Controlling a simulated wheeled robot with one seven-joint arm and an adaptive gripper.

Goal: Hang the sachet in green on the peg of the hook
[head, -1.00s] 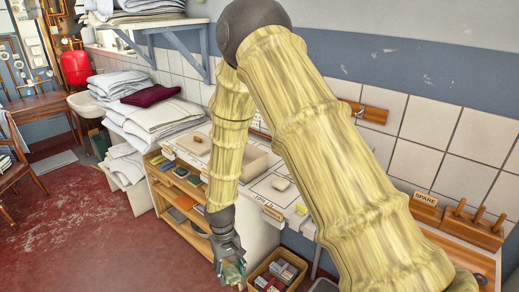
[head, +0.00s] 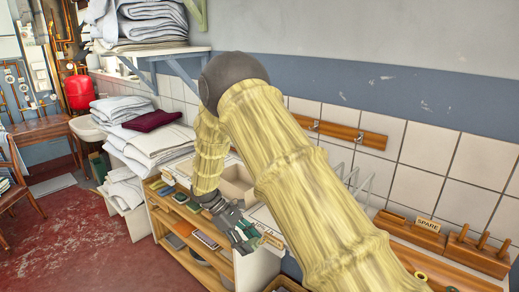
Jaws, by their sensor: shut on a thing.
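My gripper (head: 243,232) is low in the middle of the head view, in front of the counter's edge. It is shut on a small dark green thing, which looks like the green sachet (head: 246,242); the fingers hide much of it. A wooden rail (head: 345,132) with metal hooks (head: 315,124) is fixed to the tiled wall, behind and to the right of my gripper and well apart from it.
White wire racks (head: 362,182) stand near the wall. A wooden peg block (head: 478,252) and a "SPARE" sign (head: 428,225) are at right.

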